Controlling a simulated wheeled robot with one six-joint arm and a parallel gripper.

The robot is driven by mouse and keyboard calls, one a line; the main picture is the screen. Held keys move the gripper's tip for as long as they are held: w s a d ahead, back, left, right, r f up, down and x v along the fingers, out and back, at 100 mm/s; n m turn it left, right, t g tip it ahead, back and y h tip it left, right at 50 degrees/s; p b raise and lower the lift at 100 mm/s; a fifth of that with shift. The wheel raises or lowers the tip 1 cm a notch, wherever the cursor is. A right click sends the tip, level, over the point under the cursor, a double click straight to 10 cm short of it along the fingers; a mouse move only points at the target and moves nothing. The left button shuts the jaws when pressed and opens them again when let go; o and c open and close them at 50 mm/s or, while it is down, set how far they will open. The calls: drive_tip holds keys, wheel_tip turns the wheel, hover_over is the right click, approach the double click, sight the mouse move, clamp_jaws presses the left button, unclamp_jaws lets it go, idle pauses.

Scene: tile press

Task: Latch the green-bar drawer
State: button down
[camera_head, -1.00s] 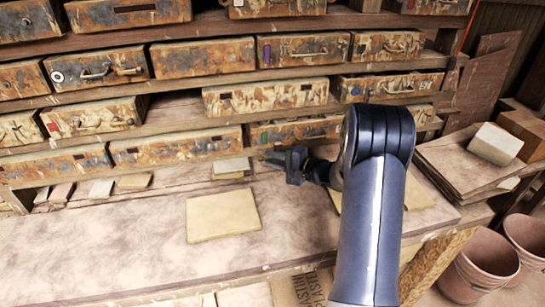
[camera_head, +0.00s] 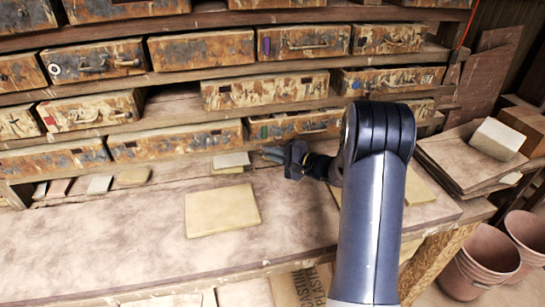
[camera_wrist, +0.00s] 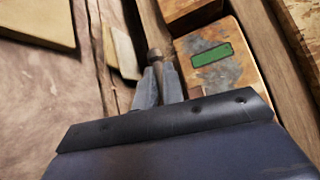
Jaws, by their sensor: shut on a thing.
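The green-bar drawer (camera_head: 296,125) is in the lower drawer row, a worn brown box front with a metal handle. Its green bar (camera_wrist: 212,55) shows large in the wrist view. My gripper (camera_wrist: 157,78) is shut on a small brown knob (camera_wrist: 154,55) beside the drawer front, left of the green bar in the wrist view. In the head view my gripper (camera_head: 268,154) is low in front of the drawer's left end. The knob's lower part is hidden between the fingers. My arm covers the area right of the drawer.
A yellowish tile (camera_head: 222,210) lies on the bench (camera_head: 120,235). Small tiles, one of them pale (camera_head: 231,160), lie along the bench's back edge. Other drawers (camera_head: 175,142) fill the rack on both sides and above. The bench's front left is clear.

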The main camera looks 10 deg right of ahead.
drive_tip(key=shift+m+b, duration=0.3)
drive_tip(key=shift+b, duration=0.3)
drive_tip(key=c, duration=1.8)
unclamp_jaws()
drive_tip(key=f+b+v, duration=0.1)
drive_tip(key=b+v, duration=0.1)
drive_tip(key=v, duration=0.8)
drive_tip(key=shift+s+d+r, duration=0.25)
drive_tip(key=shift+s+r, duration=0.05)
drive_tip(key=shift+s, duration=0.05)
drive_tip(key=shift+o, duration=0.4)
